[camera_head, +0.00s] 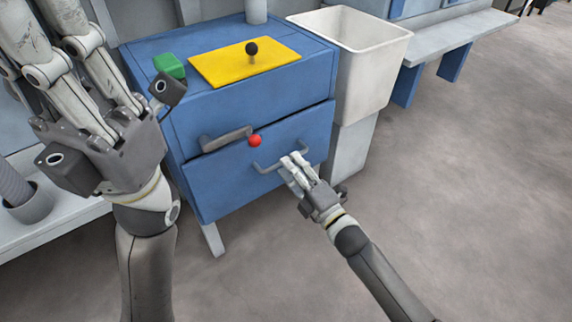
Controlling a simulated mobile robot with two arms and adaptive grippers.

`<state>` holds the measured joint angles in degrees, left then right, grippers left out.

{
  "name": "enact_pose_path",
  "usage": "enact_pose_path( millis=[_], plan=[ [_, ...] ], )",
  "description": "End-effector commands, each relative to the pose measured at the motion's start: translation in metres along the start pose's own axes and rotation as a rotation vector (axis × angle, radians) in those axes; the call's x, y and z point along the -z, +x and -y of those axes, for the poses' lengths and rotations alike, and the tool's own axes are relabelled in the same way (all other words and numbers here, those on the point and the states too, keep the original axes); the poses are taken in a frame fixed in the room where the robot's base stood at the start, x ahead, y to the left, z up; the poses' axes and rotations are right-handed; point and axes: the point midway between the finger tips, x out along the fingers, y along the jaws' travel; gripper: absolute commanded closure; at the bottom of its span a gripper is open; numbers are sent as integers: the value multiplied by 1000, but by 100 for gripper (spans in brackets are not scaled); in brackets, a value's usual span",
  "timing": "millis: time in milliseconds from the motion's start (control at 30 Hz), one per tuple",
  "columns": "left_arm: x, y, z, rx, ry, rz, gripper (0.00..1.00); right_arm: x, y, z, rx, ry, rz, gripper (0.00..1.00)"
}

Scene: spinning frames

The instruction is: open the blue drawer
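The blue drawer (222,185) is the lower front of a blue cabinet (200,112). A dark slanted gap runs along its top edge. It has a grey bar handle (264,168) in the middle. My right gripper (291,160) is at this handle, its pale fingertips close together and overlapping the bar. Whether they grip the bar is hidden by the angle. My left gripper (62,22) is large at the left, its fingers pointing up and spread apart. Its tips are near or past the top edge, and I see nothing between them.
On the cabinet are a yellow plate (220,68) with a black knob (252,48) and a green block (169,66). A grey lever (225,138) with a red ball (255,141) juts from the front. A white bin (372,60) stands right. The floor ahead is clear.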

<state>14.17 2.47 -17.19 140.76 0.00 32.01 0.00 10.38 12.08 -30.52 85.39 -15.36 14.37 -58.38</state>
Motion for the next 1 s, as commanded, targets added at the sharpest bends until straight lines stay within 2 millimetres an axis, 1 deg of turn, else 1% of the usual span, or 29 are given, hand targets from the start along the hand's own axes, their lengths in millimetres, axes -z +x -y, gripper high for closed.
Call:
enact_pose_path(
  millis=[33,100,233,333,567,600,833,1000],
  plan=[
    [3,-1,-1,-4,2,-13,100,0,8,2,-2,0,0,68],
    [4,1,-2,-8,3,-22,100,0,15,2,-2,0,0,68],
    [6,4,-2,-12,4,-33,100,0,24,1,1,0,0,68],
    [7,6,-3,-14,5,-37,100,0,28,1,1,0,0,68],
    [7,7,-3,-15,5,-38,100,0,28,0,1,1,1,68],
    [7,7,-3,-15,5,-38,100,0,28,0,1,1,1,69],
    [7,7,-3,-15,5,-38,100,0,28,0,1,1,1,99],
    [7,7,-3,-15,5,-38,100,0,28,0,1,1,1,100]
  ],
)
